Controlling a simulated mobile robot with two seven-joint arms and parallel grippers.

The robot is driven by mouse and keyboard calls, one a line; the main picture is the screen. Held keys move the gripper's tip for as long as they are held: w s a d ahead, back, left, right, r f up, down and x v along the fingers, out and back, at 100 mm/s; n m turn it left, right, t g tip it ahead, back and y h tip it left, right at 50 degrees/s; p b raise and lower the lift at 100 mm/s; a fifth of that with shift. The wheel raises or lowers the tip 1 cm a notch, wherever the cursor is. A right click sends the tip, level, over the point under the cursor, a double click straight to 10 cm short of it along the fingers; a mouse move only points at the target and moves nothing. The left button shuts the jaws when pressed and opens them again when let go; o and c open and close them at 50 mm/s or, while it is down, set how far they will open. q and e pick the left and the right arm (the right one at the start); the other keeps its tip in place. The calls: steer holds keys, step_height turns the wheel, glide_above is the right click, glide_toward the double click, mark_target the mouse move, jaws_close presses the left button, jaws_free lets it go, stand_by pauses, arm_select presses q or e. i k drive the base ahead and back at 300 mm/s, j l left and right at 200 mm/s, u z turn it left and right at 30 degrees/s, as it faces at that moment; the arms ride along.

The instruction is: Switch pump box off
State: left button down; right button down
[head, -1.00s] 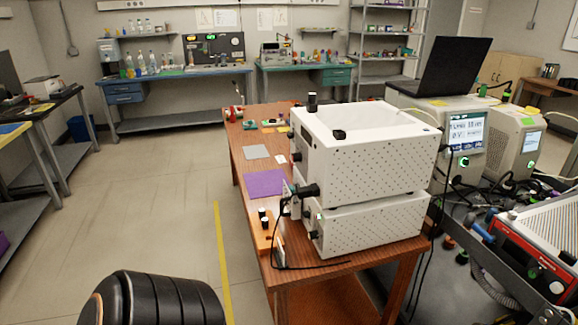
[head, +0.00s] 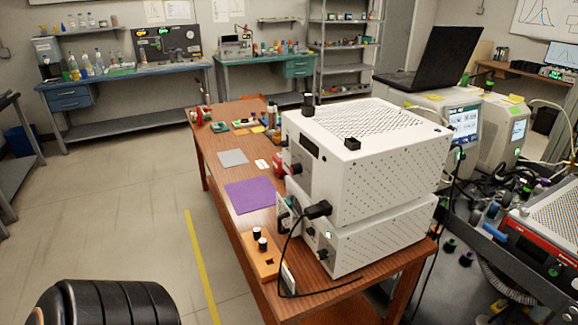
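Two white perforated instrument boxes are stacked on the brown wooden table. The upper box (head: 375,175) has a black cap and a black knob on top. The lower box (head: 375,235) has a small lit green spot on its left-facing front. A black plug and cable (head: 318,210) sit at that front. I cannot tell which one is the pump box, and no switch is clear at this angle. A black rounded arm part of mine shows at the bottom left. Neither gripper is in view.
The table (head: 213,170) carries a purple mat (head: 250,195), a grey sheet (head: 233,158) and an orange block with black-capped vials (head: 262,262). A laptop (head: 436,62) and more instruments stand at right. The floor left of the yellow line (head: 201,265) is clear.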

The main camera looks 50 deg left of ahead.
mark_target(309, 230)
steer(key=k+j, duration=0.1)
steer(key=j, duration=0.8)
steer(key=k+j, duration=0.1)
steer(key=j, duration=0.8)
steer(key=k+j, duration=0.1)
steer(key=j, duration=1.7)
steer(key=k, duration=0.05)
